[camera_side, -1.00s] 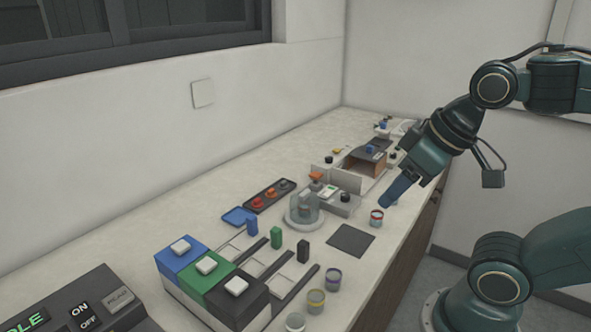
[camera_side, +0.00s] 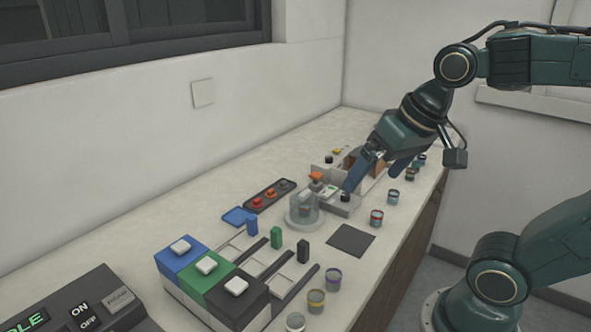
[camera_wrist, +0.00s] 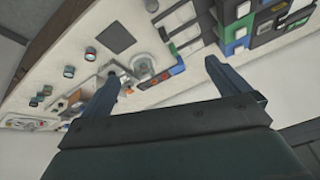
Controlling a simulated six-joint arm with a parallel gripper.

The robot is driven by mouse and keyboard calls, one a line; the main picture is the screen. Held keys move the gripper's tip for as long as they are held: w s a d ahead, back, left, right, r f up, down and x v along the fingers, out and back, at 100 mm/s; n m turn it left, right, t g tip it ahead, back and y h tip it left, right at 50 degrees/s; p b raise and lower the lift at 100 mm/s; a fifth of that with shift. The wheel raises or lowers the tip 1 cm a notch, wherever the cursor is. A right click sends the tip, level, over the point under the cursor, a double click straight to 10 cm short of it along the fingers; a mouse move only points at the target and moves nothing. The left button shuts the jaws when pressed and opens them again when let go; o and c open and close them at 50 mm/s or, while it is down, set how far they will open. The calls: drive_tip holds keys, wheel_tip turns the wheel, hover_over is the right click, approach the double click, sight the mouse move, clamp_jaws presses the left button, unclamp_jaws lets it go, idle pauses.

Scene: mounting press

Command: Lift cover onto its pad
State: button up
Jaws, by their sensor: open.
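The cover (camera_side: 303,205) is a clear dome on a round pale base, with a small reddish item faintly visible inside. An orange piece (camera_side: 316,176) shows just above it; I cannot tell whether it is attached. The cover also shows in the wrist view (camera_wrist: 143,66). A dark square pad (camera_side: 351,240) lies bare on the counter to its right, and is also in the wrist view (camera_wrist: 113,33). My gripper (camera_side: 371,182) is open and empty, its blue fingers pointing down, above and beyond the cover.
A grey device (camera_side: 341,203) stands close behind the cover. A dark tray of red and orange knobs (camera_side: 269,195) lies to its left. Blue, green and black blocks stand in front. Several small jars, one red-banded (camera_side: 376,218), line the right edge.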

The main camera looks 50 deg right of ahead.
drive_tip(key=w+d+m+g, duration=0.1)
drive_tip(key=w+d+m, duration=0.1)
drive_tip(key=w+m, duration=0.45)
drive_tip(key=m+g+y, duration=0.2)
drive_tip(key=m, duration=1.5)
approach(305, 199)
drive_tip(key=shift+w+d+r, duration=0.15)
drive_tip(key=shift+d+r, duration=0.4)
drive_tip(key=shift+d, duration=0.1)
drive_tip(key=shift+x, duration=4.3)
drive_tip(key=shift+w, duration=0.1)
drive_tip(key=shift+x, duration=2.55)
